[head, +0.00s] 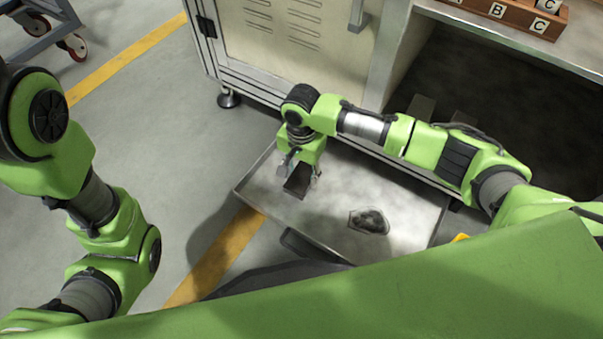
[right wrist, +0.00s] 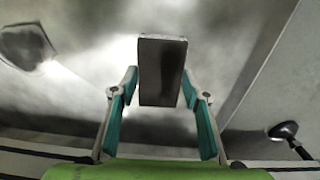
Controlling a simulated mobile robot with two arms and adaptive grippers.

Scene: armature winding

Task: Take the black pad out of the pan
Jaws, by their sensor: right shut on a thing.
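The black pad (head: 297,182) is a small dark rectangular block. My right gripper (head: 300,172) points down over the left part of the pan and is shut on the pad. In the right wrist view the pad (right wrist: 161,72) shows between the two teal-lined fingers of the gripper (right wrist: 160,95). The pan (head: 330,205) is a wide, shallow grey metal tray. How high the pad is above the pan floor is hard to tell. My left arm shows at the left of the head view, but its gripper is out of the picture.
A dark, glossy angular piece (head: 369,221) lies in the pan right of the gripper. A metal cabinet (head: 290,45) stands behind the pan, with a foot (head: 229,98) on the floor. A wooden lettered box (head: 510,12) sits top right.

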